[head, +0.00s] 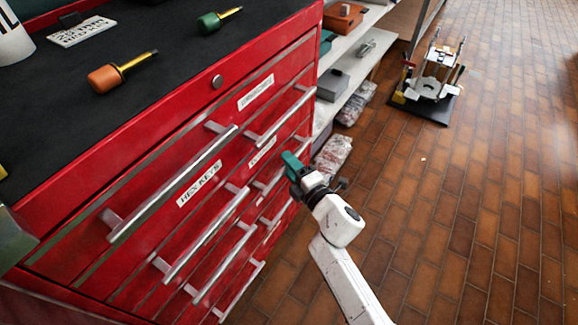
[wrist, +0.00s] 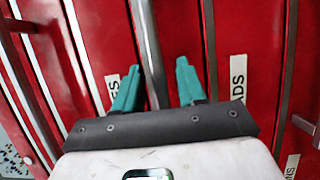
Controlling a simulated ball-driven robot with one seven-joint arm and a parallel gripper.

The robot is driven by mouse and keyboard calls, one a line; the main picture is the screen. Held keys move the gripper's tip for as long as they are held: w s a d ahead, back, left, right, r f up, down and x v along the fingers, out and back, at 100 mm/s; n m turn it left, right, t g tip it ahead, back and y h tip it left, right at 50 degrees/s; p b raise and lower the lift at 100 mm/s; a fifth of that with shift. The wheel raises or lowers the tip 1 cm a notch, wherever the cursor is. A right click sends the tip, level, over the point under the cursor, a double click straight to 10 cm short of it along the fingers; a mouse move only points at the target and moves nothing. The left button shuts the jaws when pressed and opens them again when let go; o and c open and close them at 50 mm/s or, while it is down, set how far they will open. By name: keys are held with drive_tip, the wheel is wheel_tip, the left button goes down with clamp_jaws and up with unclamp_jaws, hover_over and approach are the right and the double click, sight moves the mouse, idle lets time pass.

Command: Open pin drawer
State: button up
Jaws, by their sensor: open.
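A red drawer cabinet (head: 150,150) fills the left of the head view, with several long silver bar handles on its front. One label reads HEX KEYS (head: 199,185); the label writing near my gripper is too small or cut off, so I cannot tell which drawer is the pin drawer. My gripper (head: 291,164), with teal fingers, is at the right part of the cabinet front, close to the handles. In the wrist view my gripper (wrist: 156,70) is open and empty. A bar handle (wrist: 146,35) runs between the two fingers; I cannot tell whether they touch it.
The cabinet's black top (head: 120,60) holds an orange-handled screwdriver (head: 105,79) and a green-handled one (head: 210,22). A shelf (head: 350,65) with boxes and bags stands behind the cabinet. A small machine (head: 430,85) stands on the brick floor, which is otherwise clear at right.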

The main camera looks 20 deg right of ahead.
drive_tip(key=shift+w+a, duration=0.1)
drive_tip(key=shift+w, duration=0.1)
clamp_jaws()
idle(0.3)
